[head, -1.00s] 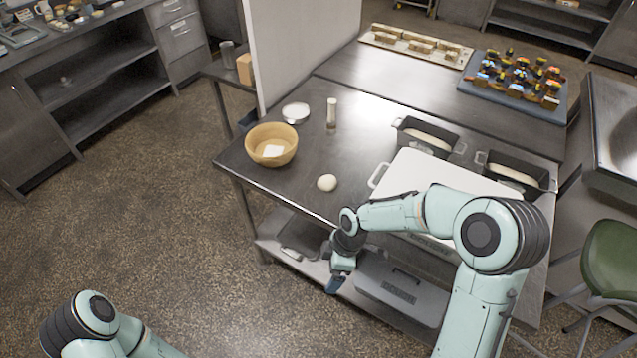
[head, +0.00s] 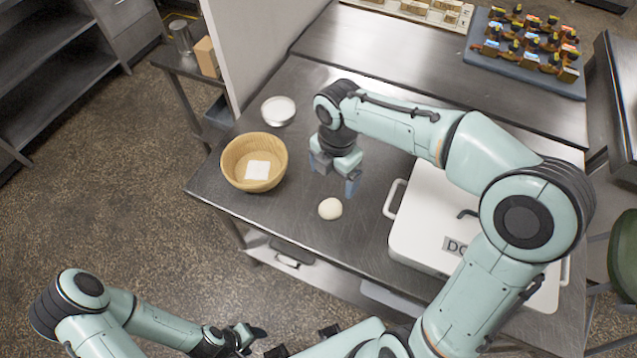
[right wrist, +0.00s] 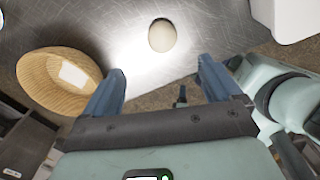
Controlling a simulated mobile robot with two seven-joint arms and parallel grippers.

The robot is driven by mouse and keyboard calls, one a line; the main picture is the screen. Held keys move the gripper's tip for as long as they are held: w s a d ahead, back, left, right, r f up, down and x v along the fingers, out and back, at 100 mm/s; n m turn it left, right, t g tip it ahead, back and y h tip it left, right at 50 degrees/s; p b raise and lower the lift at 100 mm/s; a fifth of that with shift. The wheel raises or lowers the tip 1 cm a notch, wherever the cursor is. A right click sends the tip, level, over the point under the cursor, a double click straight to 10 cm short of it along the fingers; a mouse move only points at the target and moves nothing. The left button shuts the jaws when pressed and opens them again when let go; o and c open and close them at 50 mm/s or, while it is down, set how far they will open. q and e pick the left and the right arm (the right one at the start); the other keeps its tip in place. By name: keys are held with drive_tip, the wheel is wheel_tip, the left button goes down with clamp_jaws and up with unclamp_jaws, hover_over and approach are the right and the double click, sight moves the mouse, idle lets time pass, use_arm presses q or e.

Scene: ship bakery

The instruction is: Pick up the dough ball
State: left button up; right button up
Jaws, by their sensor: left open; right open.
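The dough ball (head: 330,208) is a small pale round lump on the steel table, in front of the wooden bowl's right side. It also shows in the right wrist view (right wrist: 162,35), beyond the fingertips and roughly in line with the gap between them. My right gripper (head: 336,178) is open and empty, pointing down just behind the ball in the head view. Its two blue-grey fingers show spread in the right wrist view (right wrist: 160,76), not touching the ball. My left gripper (head: 256,340) is open and low at the bottom of the head view, away from the table top.
A wooden bowl (head: 236,172) with a white card inside stands left of the ball, a white round dish (head: 278,110) behind it. A white lidded box (head: 420,236) with a handle stands to the right.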

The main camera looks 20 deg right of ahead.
drive_tip(key=b, duration=0.1)
hover_over(331, 205)
drive_tip(key=f, duration=0.7)
drive_tip(key=shift+s+d+f, duration=0.15)
drive_tip(key=shift+d+f, duration=0.1)
drive_tip(key=shift+f, duration=0.1)
drive_tip(key=f, duration=0.5)
drive_tip(key=shift+a+f+b, duration=0.2)
drive_tip(key=shift+f+b, duration=0.1)
use_arm(q)
drive_tip(key=shift+s+f, duration=0.95)
drive_tip(key=shift+f, duration=0.05)
use_arm(e)
drive_tip(key=c, duration=1.2)
